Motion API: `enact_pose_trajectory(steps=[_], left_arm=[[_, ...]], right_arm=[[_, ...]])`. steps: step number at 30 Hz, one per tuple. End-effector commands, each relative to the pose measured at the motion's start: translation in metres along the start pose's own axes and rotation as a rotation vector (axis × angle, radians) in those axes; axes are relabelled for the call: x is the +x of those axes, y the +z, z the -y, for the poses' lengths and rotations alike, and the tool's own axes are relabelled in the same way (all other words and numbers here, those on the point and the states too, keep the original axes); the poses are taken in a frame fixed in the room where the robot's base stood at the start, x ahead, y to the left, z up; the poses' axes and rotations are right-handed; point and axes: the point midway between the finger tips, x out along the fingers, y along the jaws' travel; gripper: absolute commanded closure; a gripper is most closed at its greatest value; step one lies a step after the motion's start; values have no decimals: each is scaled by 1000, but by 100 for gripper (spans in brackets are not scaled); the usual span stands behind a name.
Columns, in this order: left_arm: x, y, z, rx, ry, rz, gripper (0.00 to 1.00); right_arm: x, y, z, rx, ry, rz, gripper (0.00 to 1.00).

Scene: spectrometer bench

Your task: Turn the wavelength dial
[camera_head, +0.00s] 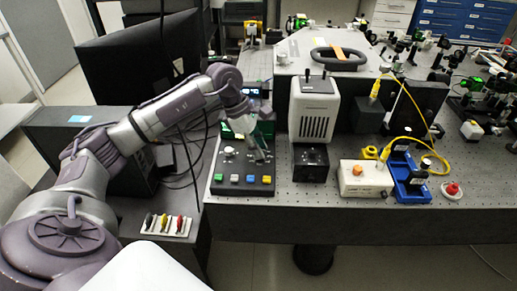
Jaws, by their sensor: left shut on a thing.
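A dark control panel (243,188) sits on the left end of the bench. It has a row of coloured buttons along its front, a pale knob (228,150) at its upper left and a small lit display (252,92) behind it. My left gripper (259,155) reaches down over the panel's upper right part, to the right of the pale knob. Its fingers are shut on what appears to be the wavelength dial there, which the fingers hide. The dial's marks and setting cannot be read. My right gripper is not in view.
A white and black instrument (314,110) stands just right of the panel. Further right are a cream box (365,179), a blue tray (407,182), yellow cables and a red button (453,189). A dark monitor (137,62) and loose black cables lie close to my left arm.

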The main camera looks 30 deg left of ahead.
Motion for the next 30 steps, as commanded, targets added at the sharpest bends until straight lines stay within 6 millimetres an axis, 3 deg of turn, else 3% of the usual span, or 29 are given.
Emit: enact_pose_trajectory(steps=[13,14,18,30], left_arm=[[-1,0,-1,9,-1,0,100],[-1,0,-1,9,-1,0,72],[-1,0,-1,9,-1,0,49],[-8,0,-1,9,0,0,49]], right_arm=[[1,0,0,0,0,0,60],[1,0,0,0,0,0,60],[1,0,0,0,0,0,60],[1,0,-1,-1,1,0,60]])
